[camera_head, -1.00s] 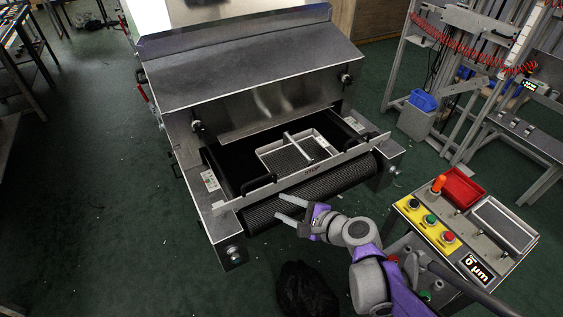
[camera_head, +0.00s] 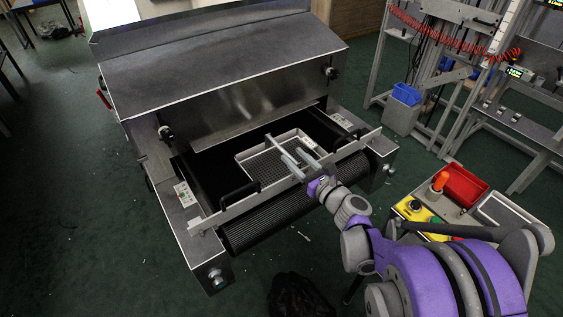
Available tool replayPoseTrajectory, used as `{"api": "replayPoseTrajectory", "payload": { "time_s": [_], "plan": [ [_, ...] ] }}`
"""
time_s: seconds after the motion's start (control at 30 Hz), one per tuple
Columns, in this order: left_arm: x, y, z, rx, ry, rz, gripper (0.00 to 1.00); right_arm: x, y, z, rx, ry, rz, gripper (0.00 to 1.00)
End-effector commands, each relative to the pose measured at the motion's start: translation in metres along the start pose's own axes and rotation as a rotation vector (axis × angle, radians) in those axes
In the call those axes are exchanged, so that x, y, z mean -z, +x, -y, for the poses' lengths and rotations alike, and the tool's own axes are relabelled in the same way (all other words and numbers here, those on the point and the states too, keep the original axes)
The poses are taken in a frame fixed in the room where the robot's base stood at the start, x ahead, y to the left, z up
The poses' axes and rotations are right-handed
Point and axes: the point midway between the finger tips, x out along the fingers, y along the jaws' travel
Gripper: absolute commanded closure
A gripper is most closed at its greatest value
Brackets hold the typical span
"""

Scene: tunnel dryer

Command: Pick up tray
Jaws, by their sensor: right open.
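The tray (camera_head: 263,172) is a white-rimmed rectangular tray with a dark mesh floor and a light handle bar across it. It lies on the dark belt at the mouth of the metal tunnel dryer (camera_head: 220,65). My right gripper (camera_head: 294,160) is over the tray's near right part, with its open fingers close to the handle bar. The fingers hide part of the bar, and I cannot tell whether they touch it. My left gripper is not in view.
A low metal bar (camera_head: 240,207) with black handles crosses the dryer's front, under my right wrist. A control stand at the right holds a red bin (camera_head: 463,186) and a second tray (camera_head: 505,212). A black bag (camera_head: 300,296) lies on the floor.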

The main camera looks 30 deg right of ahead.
Motion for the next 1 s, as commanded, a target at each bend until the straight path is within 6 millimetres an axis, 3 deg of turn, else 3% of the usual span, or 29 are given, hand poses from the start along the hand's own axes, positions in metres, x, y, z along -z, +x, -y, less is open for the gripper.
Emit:
{"api": "replayPoseTrajectory", "payload": {
  "time_s": [0.3,0.53,0.8,1.0],
  "plan": [
    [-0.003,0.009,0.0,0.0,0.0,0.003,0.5,0.008,0.043,-0.006,-0.002,0.0,0.0,0.51],
    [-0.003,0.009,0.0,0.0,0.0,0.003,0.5,0.007,0.045,-0.006,-0.001,-0.001,0.0,0.51],
    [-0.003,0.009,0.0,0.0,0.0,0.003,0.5,0.007,0.044,-0.006,-0.001,-0.001,0.0,0.99],
    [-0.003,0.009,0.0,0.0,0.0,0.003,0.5,0.007,0.044,-0.006,-0.001,-0.001,0.0,1.0]
  ]
}}
